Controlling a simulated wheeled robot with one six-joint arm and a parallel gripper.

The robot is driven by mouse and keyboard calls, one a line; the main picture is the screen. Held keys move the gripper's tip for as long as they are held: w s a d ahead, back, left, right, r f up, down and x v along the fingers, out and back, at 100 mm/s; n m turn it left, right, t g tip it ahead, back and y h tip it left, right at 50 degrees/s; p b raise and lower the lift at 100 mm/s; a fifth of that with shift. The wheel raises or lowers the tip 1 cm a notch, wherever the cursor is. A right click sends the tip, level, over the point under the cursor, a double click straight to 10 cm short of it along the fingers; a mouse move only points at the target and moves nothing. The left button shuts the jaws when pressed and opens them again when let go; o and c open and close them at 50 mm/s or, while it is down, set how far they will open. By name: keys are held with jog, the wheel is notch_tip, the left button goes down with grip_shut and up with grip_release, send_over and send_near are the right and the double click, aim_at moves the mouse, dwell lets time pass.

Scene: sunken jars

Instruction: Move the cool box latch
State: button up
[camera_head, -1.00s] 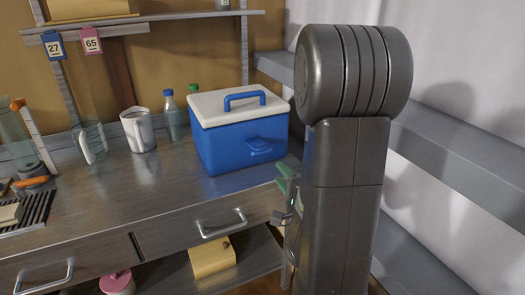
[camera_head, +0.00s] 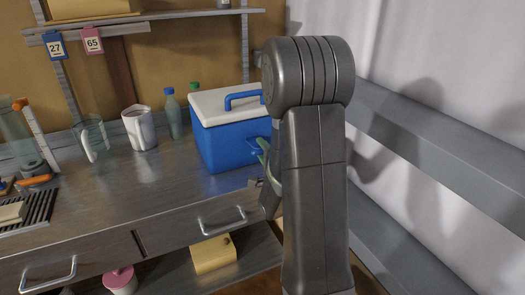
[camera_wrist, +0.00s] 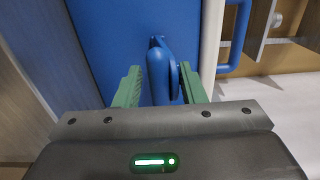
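The blue cool box (camera_head: 217,146) with a white lid (camera_head: 215,106) and a blue handle stands on the metal bench, right of the bottles. Its blue latch (camera_wrist: 160,72) sticks out from the front face in the wrist view. My gripper (camera_wrist: 161,80) has its green fingers on either side of the latch, and the fingers are apart. The left finger shows a small gap to the latch; the right finger is close beside it, and I cannot tell if it touches. In the head view my arm hides the right part of the box and most of the latch.
A white mug (camera_head: 140,128), a clear jug (camera_head: 91,138) and a teal bottle (camera_head: 173,115) stand left of the box. Drawer handles (camera_head: 222,219) stick out below the bench top. A grey rail (camera_head: 440,137) runs along the right wall.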

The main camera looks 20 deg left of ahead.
grip_shut()
jog(key=shift+h+p, duration=0.4)
jog(key=shift+p, duration=0.05)
jog(key=shift+r+g+p, duration=0.3)
jog(key=shift+r+p, duration=0.05)
jog(key=shift+p, duration=0.2)
